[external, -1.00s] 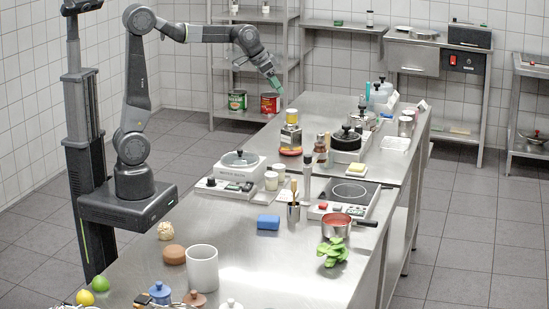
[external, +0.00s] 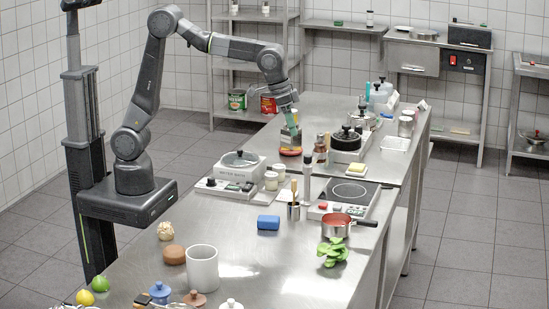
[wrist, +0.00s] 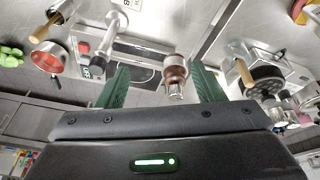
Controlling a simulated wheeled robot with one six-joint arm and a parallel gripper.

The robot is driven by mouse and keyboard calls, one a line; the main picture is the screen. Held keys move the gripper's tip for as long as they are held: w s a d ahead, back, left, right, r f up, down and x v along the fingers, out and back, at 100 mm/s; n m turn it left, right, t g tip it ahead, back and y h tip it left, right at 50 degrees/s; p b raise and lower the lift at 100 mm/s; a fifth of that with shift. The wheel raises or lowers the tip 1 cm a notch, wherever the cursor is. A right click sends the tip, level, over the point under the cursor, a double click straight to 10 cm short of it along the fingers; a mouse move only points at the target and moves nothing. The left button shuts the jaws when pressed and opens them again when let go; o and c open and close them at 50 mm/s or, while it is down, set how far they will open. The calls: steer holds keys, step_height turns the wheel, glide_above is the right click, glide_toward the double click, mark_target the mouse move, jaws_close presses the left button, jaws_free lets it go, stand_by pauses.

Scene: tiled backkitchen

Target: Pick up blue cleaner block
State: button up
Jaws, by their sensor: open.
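The blue cleaner block (external: 268,222) lies flat on the steel table in the external view, left of the utensil pot and in front of the scale. My gripper (external: 292,124) is well behind and above it, pointing down near the bottles at the table's far half. The two green fingers show spread apart in the wrist view (wrist: 162,82), with nothing held between them. I cannot make out the blue block in the wrist view.
A scale (external: 233,186), utensil pot (external: 293,211), hot plate (external: 350,192) and red saucepan (external: 336,225) surround the block's back and right. A white canister (external: 202,267) stands in front left. Bare steel lies in front of the block.

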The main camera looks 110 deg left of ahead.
steer(key=w+d+f+m+g, duration=0.1)
steer(key=d+f, duration=0.1)
steer(key=d, duration=1.3)
steer(key=m+p, duration=0.1)
glide_toward(268, 217)
steer(key=f, duration=0.2)
steer(key=f+g+p, duration=0.1)
steer(key=shift+w+a+f, duration=0.25)
steer(key=shift+w+d+f+p, duration=0.1)
steer(key=shift+w+f+p, duration=0.2)
steer(key=shift+f, duration=0.6)
steer(key=shift+w+a+f+p, duration=0.1)
steer(key=shift+w+f+p, duration=0.2)
steer(key=shift+f, duration=0.6)
steer(key=shift+w+d+f+p, duration=0.1)
steer(key=shift+w+f+p, duration=0.15)
steer(key=shift+f, duration=0.65)
steer(key=shift+c, duration=0.4)
steer(key=c, duration=1)
